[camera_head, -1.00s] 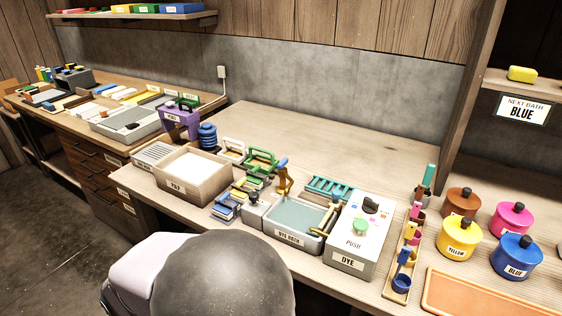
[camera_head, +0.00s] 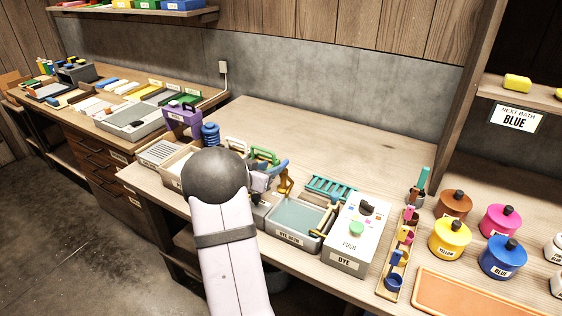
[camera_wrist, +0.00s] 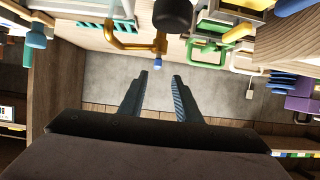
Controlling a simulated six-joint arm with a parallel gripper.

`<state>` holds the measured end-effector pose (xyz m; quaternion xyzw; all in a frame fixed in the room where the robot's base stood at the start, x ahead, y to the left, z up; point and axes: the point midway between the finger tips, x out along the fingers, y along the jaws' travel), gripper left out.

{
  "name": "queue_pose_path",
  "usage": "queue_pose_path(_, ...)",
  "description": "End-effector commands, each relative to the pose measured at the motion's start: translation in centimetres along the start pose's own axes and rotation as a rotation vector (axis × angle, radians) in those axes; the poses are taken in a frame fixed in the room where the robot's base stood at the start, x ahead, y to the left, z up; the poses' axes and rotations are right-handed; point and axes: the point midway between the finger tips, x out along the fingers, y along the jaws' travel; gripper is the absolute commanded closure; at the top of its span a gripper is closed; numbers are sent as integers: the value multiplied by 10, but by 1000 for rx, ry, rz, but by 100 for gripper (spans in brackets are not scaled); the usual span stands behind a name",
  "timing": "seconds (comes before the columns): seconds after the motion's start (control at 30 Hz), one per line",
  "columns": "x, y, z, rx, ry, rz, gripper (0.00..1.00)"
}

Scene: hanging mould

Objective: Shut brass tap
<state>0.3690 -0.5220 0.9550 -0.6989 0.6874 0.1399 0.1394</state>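The brass tap (camera_head: 287,183) stands at the back left of the dye bath (camera_head: 299,219). In the wrist view the tap (camera_wrist: 125,42) is a bent brass pipe with a small blue end, upper left of my fingers. I cannot tell the tap's handle position clearly. My gripper (camera_head: 279,167) is beside the top of the tap in the head view, partly hidden by my own arm. In the wrist view my gripper (camera_wrist: 161,75) shows two separated fingers with nothing between them. The tap lies apart from them there.
A black knob (camera_wrist: 172,15) is close to the tap. A teal rack (camera_head: 330,188) stands behind the bath, and the white dye box (camera_head: 358,233) is to its right. Green frames (camera_head: 263,156) stand left of the tap. The counter behind is clear.

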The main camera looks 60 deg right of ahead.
Motion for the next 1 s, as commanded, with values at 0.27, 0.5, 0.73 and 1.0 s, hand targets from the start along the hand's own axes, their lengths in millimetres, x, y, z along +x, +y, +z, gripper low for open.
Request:
queue_pose_path(0.27, 8, 6, -2, 4, 5, 20, 70)
queue_pose_path(0.5, 33, 6, -2, 4, 4, 19, 70)
queue_pose_path(0.73, 61, 6, -2, 5, 5, 18, 70)
queue_pose_path(1.0, 75, 6, -2, 4, 4, 15, 70)
